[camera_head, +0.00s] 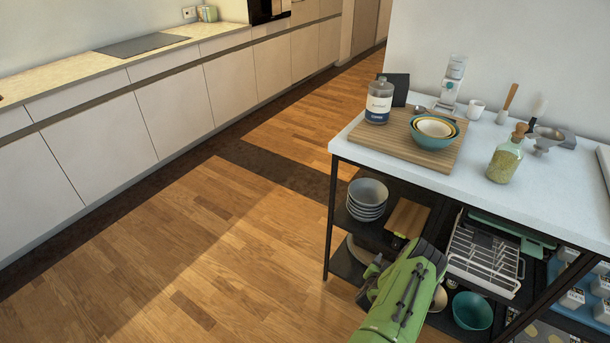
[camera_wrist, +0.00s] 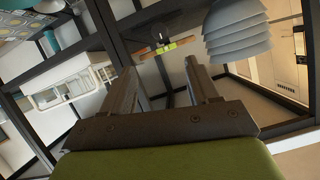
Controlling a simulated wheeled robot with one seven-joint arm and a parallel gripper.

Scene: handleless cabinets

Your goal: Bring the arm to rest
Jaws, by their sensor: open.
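My gripper (camera_wrist: 158,68) shows in the wrist view with its two dark fingers apart and nothing between them. In the head view my green arm (camera_head: 405,292) reaches up from the bottom edge in front of the shelf unit; the fingers cannot be made out clearly there. In the wrist view a stack of grey bowls (camera_wrist: 238,35) is just beyond the right finger, and a white rack (camera_wrist: 72,85) is to the left. The fingers appear apart from both.
A white-topped shelf unit (camera_head: 545,205) with black posts stands at the right. Stacked bowls (camera_head: 367,199), a dish rack (camera_head: 487,255) and a teal bowl (camera_head: 472,310) are on its shelves. Handleless cabinets (camera_head: 105,125) line the left wall. The wooden floor (camera_head: 215,240) between is clear.

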